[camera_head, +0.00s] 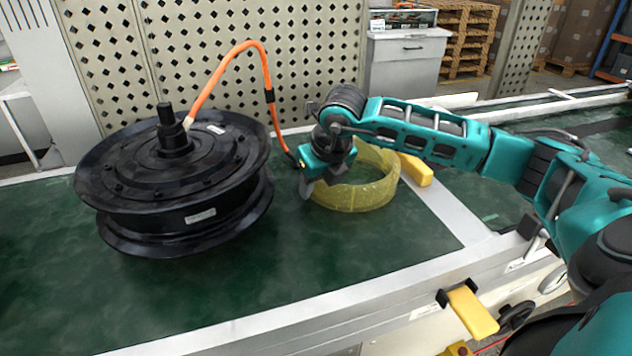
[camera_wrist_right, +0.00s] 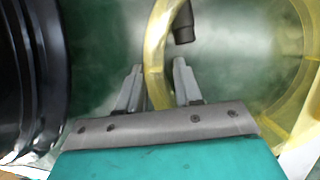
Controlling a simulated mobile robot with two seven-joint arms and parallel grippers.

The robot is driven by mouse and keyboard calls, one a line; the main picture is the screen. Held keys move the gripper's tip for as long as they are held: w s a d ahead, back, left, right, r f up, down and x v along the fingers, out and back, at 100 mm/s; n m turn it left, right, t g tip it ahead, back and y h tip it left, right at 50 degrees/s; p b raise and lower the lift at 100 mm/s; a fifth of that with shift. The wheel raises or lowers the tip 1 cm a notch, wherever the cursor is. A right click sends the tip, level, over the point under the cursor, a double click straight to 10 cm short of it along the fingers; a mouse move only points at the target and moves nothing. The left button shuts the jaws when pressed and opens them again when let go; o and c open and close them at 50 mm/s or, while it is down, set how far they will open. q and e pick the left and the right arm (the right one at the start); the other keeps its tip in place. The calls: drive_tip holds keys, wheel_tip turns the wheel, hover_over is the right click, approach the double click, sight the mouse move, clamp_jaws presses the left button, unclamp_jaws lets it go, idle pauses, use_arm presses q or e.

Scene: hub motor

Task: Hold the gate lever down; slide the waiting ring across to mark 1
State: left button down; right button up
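The waiting ring (camera_head: 345,197) is a translucent yellow hoop lying on the green conveyor bed, right of the black hub motor. My right gripper (camera_head: 307,186) is low at the ring's left side. In the right wrist view the ring's wall (camera_wrist_right: 157,50) passes between the two fingers of my right gripper (camera_wrist_right: 158,80), one on each side; I cannot tell if they press on it. A yellow lever (camera_head: 472,311) in a black bracket sticks out of the conveyor's front, apparently the gate lever; no gripper is seen at it. My left gripper is not in view. I cannot make out mark 1.
The black hub motor (camera_head: 190,190) stands left of the ring, with an orange cable (camera_head: 235,53) arching to a black connector tip near my right gripper. A yellow block (camera_head: 416,170) lies right of the ring. A perforated panel (camera_head: 310,50) stands behind. The front bed is clear.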

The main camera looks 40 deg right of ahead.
clamp_jaws()
drive_tip(key=shift+r, duration=0.35)
idle(0.6)
drive_tip(key=shift+o, duration=1.8)
unclamp_jaws()
